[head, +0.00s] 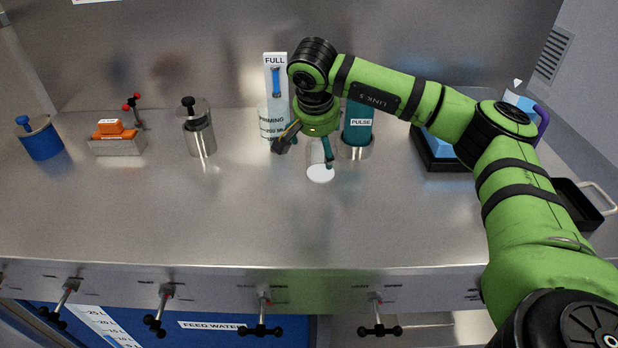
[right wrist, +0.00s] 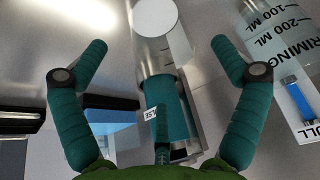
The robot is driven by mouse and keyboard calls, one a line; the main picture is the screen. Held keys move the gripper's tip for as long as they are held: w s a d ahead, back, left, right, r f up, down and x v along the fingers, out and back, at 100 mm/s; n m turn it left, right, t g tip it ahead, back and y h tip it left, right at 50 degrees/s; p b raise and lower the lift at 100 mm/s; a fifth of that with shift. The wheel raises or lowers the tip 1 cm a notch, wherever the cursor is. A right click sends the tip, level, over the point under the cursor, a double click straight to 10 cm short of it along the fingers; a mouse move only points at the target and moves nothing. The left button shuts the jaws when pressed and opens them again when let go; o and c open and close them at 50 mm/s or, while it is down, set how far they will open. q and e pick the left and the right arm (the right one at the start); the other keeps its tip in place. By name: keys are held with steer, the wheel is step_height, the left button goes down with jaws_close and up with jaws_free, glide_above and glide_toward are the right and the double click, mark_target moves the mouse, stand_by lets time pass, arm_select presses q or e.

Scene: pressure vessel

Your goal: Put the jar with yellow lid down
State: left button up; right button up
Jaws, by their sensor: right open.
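My right gripper (head: 306,150) is above the steel counter, pointing down beside the teal cylinder. I cannot make out a jar with a yellow lid; the gripper hides part of this area. My left gripper is not in view.
The teal PULSE cylinder (head: 360,122) stands in a steel cup right of the gripper. The FULL priming gauge (head: 275,75) is behind left. A steel canister (head: 199,138), orange block (head: 110,128) and blue pot (head: 41,140) stand left. The front counter is clear; valve handles (head: 262,330) line its face.

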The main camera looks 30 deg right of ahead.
steer(key=x, duration=0.1)
steer(key=p+x, duration=0.1)
steer(key=x, duration=0.1)
steer(key=shift+w+d+f, duration=0.1)
steer(key=shift+w+d, duration=0.2)
steer(key=shift+p+x, duration=0.3)
steer(key=shift+x, duration=0.8)
steer(key=shift+w+f, duration=0.1)
steer(key=shift+f, duration=0.3)
steer(key=c, duration=1.2)
steer(key=shift+c, duration=0.4)
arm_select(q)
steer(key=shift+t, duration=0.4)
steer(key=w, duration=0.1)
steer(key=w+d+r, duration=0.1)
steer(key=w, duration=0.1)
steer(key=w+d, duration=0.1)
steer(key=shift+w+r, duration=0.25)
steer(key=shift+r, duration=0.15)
arm_select(e)
steer(key=shift+r, duration=0.15)
